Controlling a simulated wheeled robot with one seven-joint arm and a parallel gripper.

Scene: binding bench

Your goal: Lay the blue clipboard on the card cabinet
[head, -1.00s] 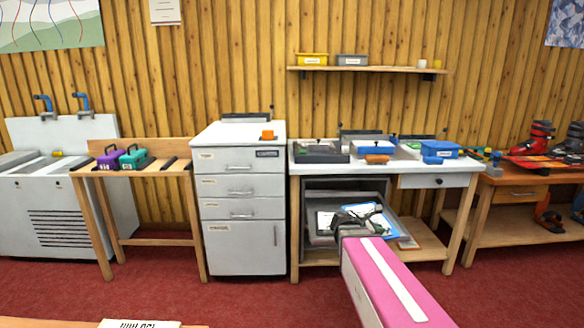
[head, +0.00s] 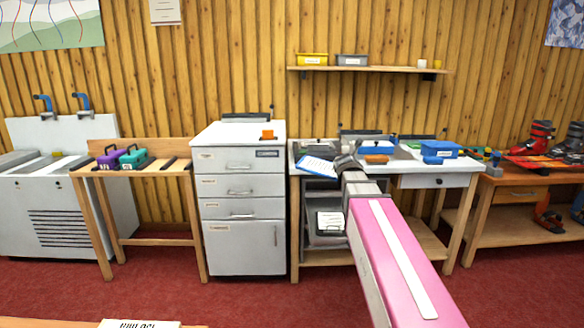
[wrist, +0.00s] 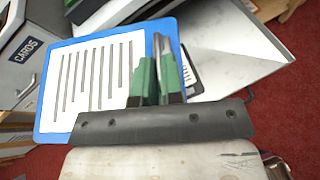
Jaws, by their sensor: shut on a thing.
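The blue clipboard (head: 313,166) carries a white lined sheet and is held in my gripper (head: 345,162), in front of the bench's left end. In the wrist view the clipboard (wrist: 58,138) shows its blue border, and the green-padded fingers of my gripper (wrist: 156,80) are shut on its edge. The card cabinet (head: 243,243) is the white drawer unit left of the bench. Its top holds an orange item (head: 267,134) near the right edge. In the wrist view the cabinet's "CARDS" label (wrist: 28,49) shows at upper left, beyond the clipboard.
The white-topped bench (head: 455,177) bears boxes and trays, including a blue box (head: 440,149). Below it, another clipboard (head: 330,222) rests in a grey bin. A wooden stand (head: 150,170) with purple and teal tools is left of the cabinet. Most of the cabinet top (head: 225,133) is clear.

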